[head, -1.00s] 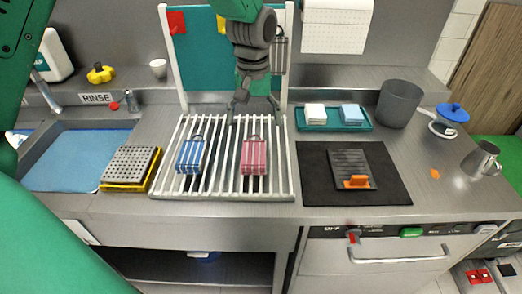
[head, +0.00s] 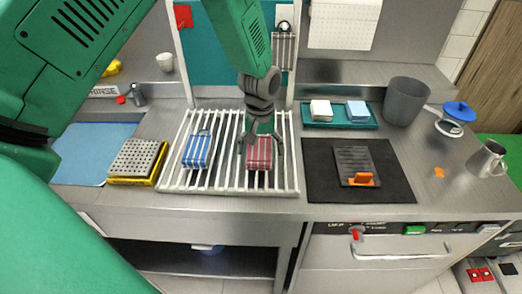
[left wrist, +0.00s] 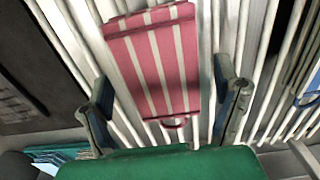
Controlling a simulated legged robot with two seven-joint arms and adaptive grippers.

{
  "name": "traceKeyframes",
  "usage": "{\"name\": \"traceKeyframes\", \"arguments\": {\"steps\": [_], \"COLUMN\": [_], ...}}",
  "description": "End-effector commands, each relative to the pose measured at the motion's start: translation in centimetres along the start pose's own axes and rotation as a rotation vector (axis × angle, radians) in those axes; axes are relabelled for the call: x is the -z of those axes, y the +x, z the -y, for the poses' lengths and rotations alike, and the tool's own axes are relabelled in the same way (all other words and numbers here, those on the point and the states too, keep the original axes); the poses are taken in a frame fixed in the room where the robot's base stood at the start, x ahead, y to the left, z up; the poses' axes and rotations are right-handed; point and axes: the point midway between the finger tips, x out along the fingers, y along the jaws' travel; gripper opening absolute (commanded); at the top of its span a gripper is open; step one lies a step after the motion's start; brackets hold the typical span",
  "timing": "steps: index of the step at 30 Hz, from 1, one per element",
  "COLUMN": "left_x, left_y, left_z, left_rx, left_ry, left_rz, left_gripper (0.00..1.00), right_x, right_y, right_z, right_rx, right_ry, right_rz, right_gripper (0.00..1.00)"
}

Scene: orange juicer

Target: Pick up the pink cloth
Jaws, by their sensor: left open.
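The pink cloth (head: 260,153) with pale stripes lies folded on the white slatted rack (head: 220,186) in the head view. A blue striped cloth (head: 198,150) lies to its left on the same rack. My left gripper (head: 260,143) is open, just over the far part of the pink cloth. In the left wrist view the pink cloth (left wrist: 155,65) lies between the two spread fingers of the gripper (left wrist: 165,108), with a gap on each side. A small loop shows at the cloth's end there. My right gripper is not in view.
A black mat (head: 390,187) with a dark grater-like tool (head: 354,166) lies right of the rack. A teal tray (head: 338,122) with two sponges and a grey cup (head: 404,101) stand behind it. A perforated block (head: 135,160) sits left of the rack, by the sink.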

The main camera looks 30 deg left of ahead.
Motion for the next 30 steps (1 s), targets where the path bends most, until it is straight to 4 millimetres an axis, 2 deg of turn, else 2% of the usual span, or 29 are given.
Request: {"name": "traceKeyframes", "arguments": {"steps": [3, 4, 8, 17, 20, 30], "left_x": [0.0, 0.0, 0.0, 0.0, 0.1, 0.1], "left_y": [-0.1, -0.1, 0.0, -0.1, -0.8, -7.3], "left_z": [0.0, 0.0, 0.0, 0.0, -0.1, -0.1], "left_rx": [0.0, 0.0, 0.0, 0.001, 0.0, -0.002], "left_ry": [0.0, 0.0, 0.0, 0.0, 0.001, 0.0], "left_rz": [0.0, 0.0, 0.0, 0.001, -0.001, -0.004], "left_gripper": [0.83, 0.76, 0.3, 0.29, 0.29, 0.29], "right_x": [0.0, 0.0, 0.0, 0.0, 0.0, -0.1], "right_y": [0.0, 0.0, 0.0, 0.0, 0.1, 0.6], "right_z": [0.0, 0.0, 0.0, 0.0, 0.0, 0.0], "right_rx": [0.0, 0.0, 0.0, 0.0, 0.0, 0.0], "right_ry": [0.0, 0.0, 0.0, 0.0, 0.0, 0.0], "right_rz": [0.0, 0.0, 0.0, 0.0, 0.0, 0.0], "right_gripper": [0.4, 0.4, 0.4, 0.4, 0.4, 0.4]}}
